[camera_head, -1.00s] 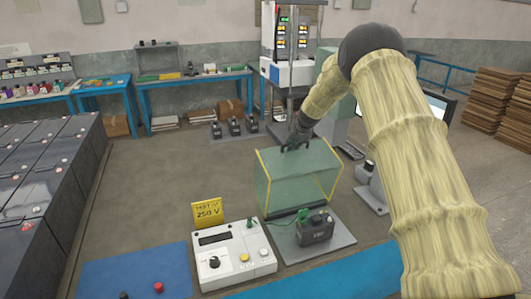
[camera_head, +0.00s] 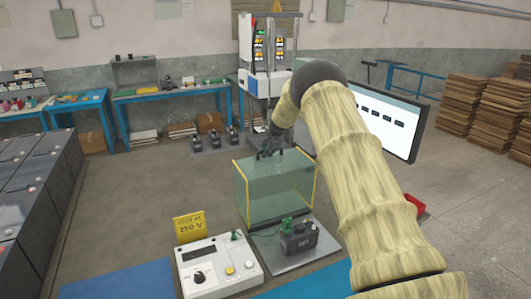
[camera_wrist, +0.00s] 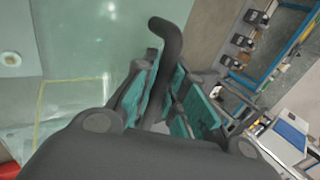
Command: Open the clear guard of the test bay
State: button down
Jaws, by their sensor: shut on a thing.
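The clear guard (camera_head: 272,196) is a greenish see-through box with yellow edges. It stands raised at the back of the grey base plate (camera_head: 297,258) of the test bay, behind a dark battery block (camera_head: 299,240) that is uncovered in front. My gripper (camera_head: 269,150) is at the guard's top edge. In the wrist view my gripper (camera_wrist: 160,95) is shut on a dark curved handle (camera_wrist: 167,45) between its teal pads. The guard's clear panel (camera_wrist: 95,35) fills the upper left there. The handle's joint to the guard is hidden.
A white tester (camera_head: 217,266) and a yellow 250 V sign (camera_head: 189,226) stand left of the bay. A screen (camera_head: 385,122) is behind my arm. Several small dark units (camera_head: 214,140) sit behind the guard.

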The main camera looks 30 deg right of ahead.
jog(key=c, duration=1.5)
grip_release()
jog(key=shift+d+r, duration=0.1)
jog(key=shift+d, duration=0.1)
jog(key=shift+o, duration=0.2)
jog(key=shift+a, duration=0.2)
jog(key=d+v, duration=0.1)
jog(key=v, duration=1)
jog(key=shift+s+a+r, duration=0.3)
jog(key=shift+s+a, duration=0.05)
jog(key=shift+s, duration=0.05)
